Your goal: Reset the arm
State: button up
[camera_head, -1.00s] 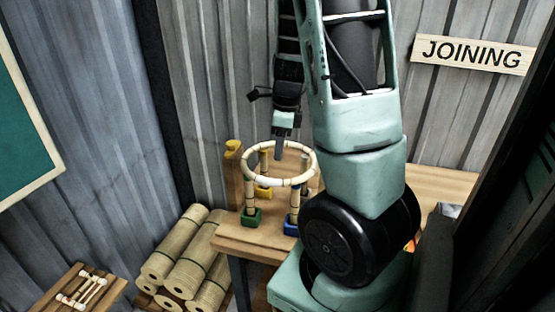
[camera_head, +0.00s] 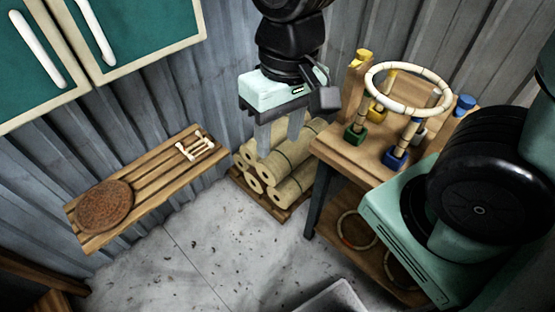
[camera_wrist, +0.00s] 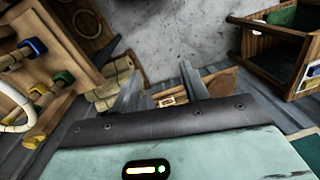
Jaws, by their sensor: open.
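My gripper (camera_head: 280,137) hangs in the head view with its fingers pointing down, in front of the rattan rolls and left of the workbench. Its two fingers are apart and nothing is between them. In the wrist view my gripper (camera_wrist: 160,90) also shows two spread, empty fingers. A rattan ring (camera_head: 408,88) rests on upright posts with coloured bases on the wooden workbench (camera_head: 340,160). The ring is apart from my gripper and shows partly at the left edge of the wrist view (camera_wrist: 12,125).
A slatted wall shelf (camera_head: 150,185) holds a round brown disc (camera_head: 103,205) and small pale pieces (camera_head: 195,146). The grey floor (camera_head: 200,260) has free room.

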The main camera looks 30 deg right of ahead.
jog(key=s+a+n, duration=0.3)
jog(key=s+n, duration=0.2)
jog(key=n, duration=0.1)
jog(key=shift+a, duration=0.15)
jog(key=shift+f, duration=0.1)
notch_tip(320, 180, down, 10)
jog(key=b, duration=1)
jog(key=shift+f, duration=0.2)
